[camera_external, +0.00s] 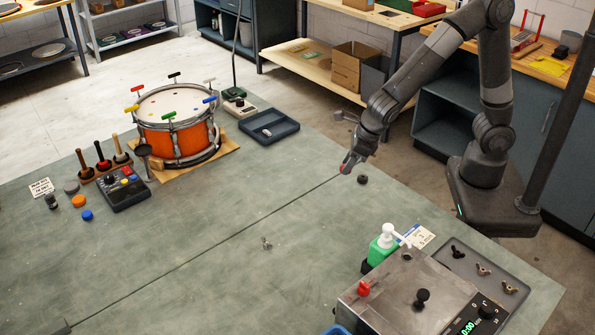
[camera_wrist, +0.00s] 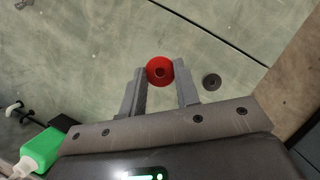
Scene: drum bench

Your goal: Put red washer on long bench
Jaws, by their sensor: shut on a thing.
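The red washer (camera_wrist: 160,71) is round with a centre hole. It sits between the fingertips of my gripper (camera_wrist: 161,76) in the wrist view, and the fingers are shut on it. In the outside view my gripper (camera_external: 352,163) reaches over the far right edge of the green-topped bench (camera_external: 210,225), with a bit of the red washer (camera_external: 345,169) showing at its tip. I cannot tell how high the washer is above the bench top. A dark washer (camera_wrist: 212,81) lies on the bench right beside my gripper; it also shows in the outside view (camera_external: 362,179).
An orange drum (camera_external: 180,143) stands on a wooden board at the back left, near a dark tray (camera_external: 268,125). A green bottle (camera_external: 383,247) and a metal box (camera_external: 405,295) stand at the front right. Much of the middle is clear.

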